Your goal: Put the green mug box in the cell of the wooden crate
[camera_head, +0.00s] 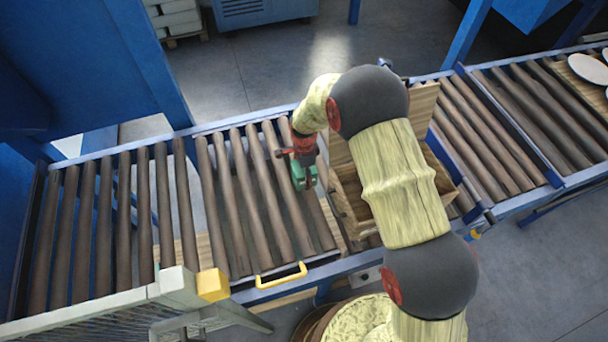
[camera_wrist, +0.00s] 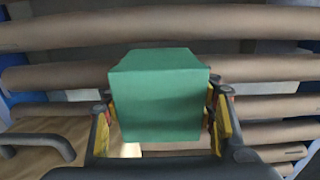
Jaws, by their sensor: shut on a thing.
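The green mug box (camera_wrist: 160,98) is a plain green block filling the middle of the wrist view. My gripper (camera_wrist: 165,115) is shut on it, with yellow finger pads at its left and right sides. In the head view the green mug box (camera_head: 304,177) shows small under my gripper (camera_head: 301,160), above the brown rollers and left of the crate. The wooden crate (camera_head: 348,196) stands on the conveyor with its lid raised. My arm covers much of it, so its cells are mostly hidden. In the wrist view a wooden surface with a dark handle shows at lower left.
The roller conveyor (camera_head: 235,195) runs across the view, with bare rollers left of the crate. A yellow handle (camera_head: 281,276) is at its front edge. White plates (camera_head: 588,68) lie at far right. A blue machine frame (camera_head: 90,60) stands at upper left.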

